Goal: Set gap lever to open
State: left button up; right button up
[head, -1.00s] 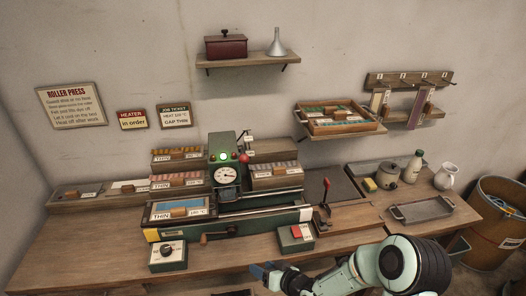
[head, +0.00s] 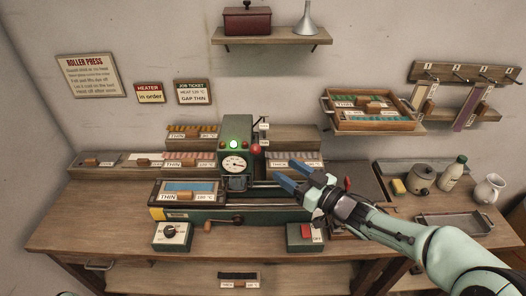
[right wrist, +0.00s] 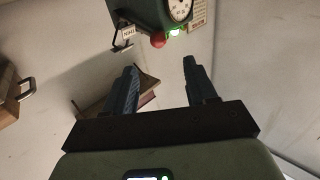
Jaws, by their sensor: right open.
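The green roller press (head: 236,140) stands at the back of the bench, with a lit green lamp and a round dial. A red ball knob (head: 256,148), which looks like the gap lever's end, is on its right side beside small label plates (head: 264,127). The knob also shows in the right wrist view (right wrist: 158,40), beyond the fingertips, near a plate. My right gripper (head: 283,176) is open and empty, right of and below the knob in the head view, apart from it. Its two fingers also show in the right wrist view (right wrist: 161,68). My left gripper is not in view.
A heater dial box (head: 172,236) and a red switch box (head: 306,236) stand at the bench front. A second red-handled lever (head: 347,184) is partly behind my right gripper. Tape trays (head: 188,159) flank the press. A wall shelf (head: 271,40) hangs above.

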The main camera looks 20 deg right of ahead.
aim_at(259, 152)
jog(key=p+x, duration=0.1)
jog(key=x, duration=1)
jog(key=shift+d+f, duration=0.1)
jog(key=shift+d, duration=0.05)
grip_shut()
